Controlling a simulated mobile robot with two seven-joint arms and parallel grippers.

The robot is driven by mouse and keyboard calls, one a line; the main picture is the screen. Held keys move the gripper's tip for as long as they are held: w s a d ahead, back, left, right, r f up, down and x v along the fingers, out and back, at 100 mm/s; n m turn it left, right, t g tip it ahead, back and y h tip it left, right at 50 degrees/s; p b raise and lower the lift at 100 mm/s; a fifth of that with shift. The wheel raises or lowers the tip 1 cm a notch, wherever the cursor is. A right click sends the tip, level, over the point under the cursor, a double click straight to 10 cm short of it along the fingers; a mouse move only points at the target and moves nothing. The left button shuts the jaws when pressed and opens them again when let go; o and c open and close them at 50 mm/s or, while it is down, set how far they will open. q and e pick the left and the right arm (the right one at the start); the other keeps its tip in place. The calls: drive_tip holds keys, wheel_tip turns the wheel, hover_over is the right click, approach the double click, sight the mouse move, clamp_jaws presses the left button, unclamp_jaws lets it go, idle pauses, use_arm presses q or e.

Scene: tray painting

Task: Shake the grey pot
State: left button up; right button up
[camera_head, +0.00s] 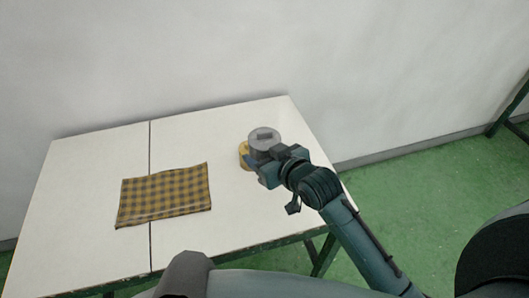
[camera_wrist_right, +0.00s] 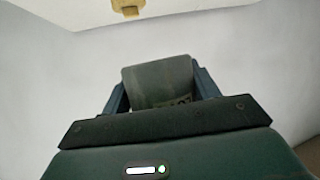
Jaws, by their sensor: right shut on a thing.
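The grey pot (camera_head: 264,137) is a short grey cylinder with a darker block on its top, near the right side of the table. My right gripper (camera_head: 268,163) is shut on it from the near side. In the right wrist view the pot (camera_wrist_right: 158,82) sits between the two fingers (camera_wrist_right: 160,92). The pot appears to be held above the table, but its underside is hidden. My left gripper is not in view.
A yellow-and-dark checked flat item (camera_head: 165,193) lies on the white table (camera_head: 80,170). A wall stands behind. The table's back-left area is clear.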

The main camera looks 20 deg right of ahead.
drive_tip(key=d, duration=0.5)
drive_tip(key=shift+a+r, duration=0.1)
drive_tip(key=shift+a, duration=3.45)
drive_tip(key=d, duration=0.7)
drive_tip(key=a, duration=0.6)
drive_tip(key=shift+a, duration=0.4)
drive_tip(key=d, duration=0.3)
drive_tip(key=shift+d, duration=0.2)
drive_tip(key=shift+a, duration=0.1)
